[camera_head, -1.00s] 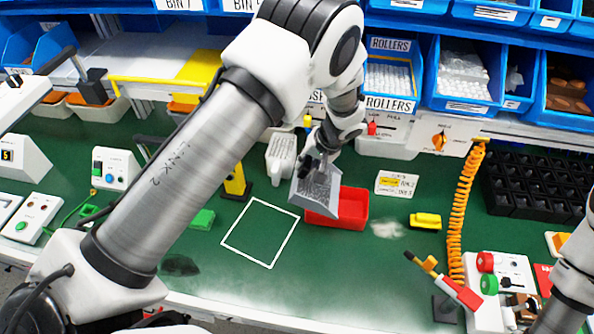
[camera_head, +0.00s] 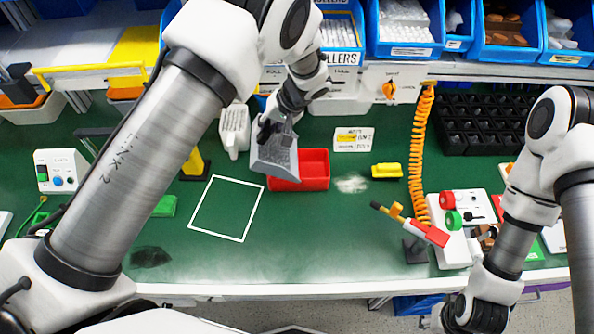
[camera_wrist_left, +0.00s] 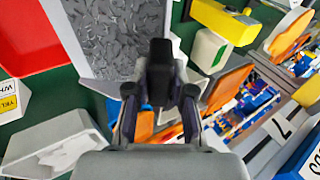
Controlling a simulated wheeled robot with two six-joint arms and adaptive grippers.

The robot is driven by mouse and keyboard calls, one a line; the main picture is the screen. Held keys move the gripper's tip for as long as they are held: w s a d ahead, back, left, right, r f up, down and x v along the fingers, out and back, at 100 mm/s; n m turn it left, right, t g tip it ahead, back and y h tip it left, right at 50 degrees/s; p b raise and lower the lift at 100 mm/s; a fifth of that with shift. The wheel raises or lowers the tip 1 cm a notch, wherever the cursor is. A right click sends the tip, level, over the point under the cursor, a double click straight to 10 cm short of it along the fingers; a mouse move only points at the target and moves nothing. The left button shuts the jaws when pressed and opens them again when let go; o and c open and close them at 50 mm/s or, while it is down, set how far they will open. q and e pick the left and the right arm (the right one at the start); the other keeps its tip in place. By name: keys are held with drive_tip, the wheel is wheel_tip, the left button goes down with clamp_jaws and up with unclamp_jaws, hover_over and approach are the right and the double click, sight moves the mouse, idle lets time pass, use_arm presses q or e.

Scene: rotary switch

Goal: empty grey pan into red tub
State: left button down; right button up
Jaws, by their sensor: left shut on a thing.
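My left gripper (camera_head: 272,130) is shut on the grey pan (camera_head: 272,158) at its edge and holds it up, tilted, by the left end of the red tub (camera_head: 314,171). The pan overlaps the tub's left part in the head view. In the left wrist view the pan (camera_wrist_left: 112,38) holds many small grey flakes, and the red tub (camera_wrist_left: 35,35) shows beside it. Fingers (camera_wrist_left: 158,85) are at the pan's rim. The tub's inside looks empty where it shows.
A white-outlined square (camera_head: 227,208) on the green bench is empty. A white container (camera_head: 234,130) stands left behind the pan. Blue bins (camera_head: 404,28) line the back.

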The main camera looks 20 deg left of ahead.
use_arm(q)
drive_tip(key=shift+d, duration=0.1)
idle(0.3)
drive_tip(key=shift+w+d+r+y+b, duration=0.15)
drive_tip(key=shift+d+r+y+b, duration=0.05)
drive_tip(key=shift+d+y+b, duration=0.3)
drive_tip(key=shift+d+r, duration=0.1)
drive_tip(key=shift+r, duration=0.1)
drive_tip(key=shift+w+d+r+g+y+b, duration=0.25)
drive_tip(key=shift+d+g+y+b, duration=0.05)
drive_tip(key=shift+d+y+b, duration=0.3)
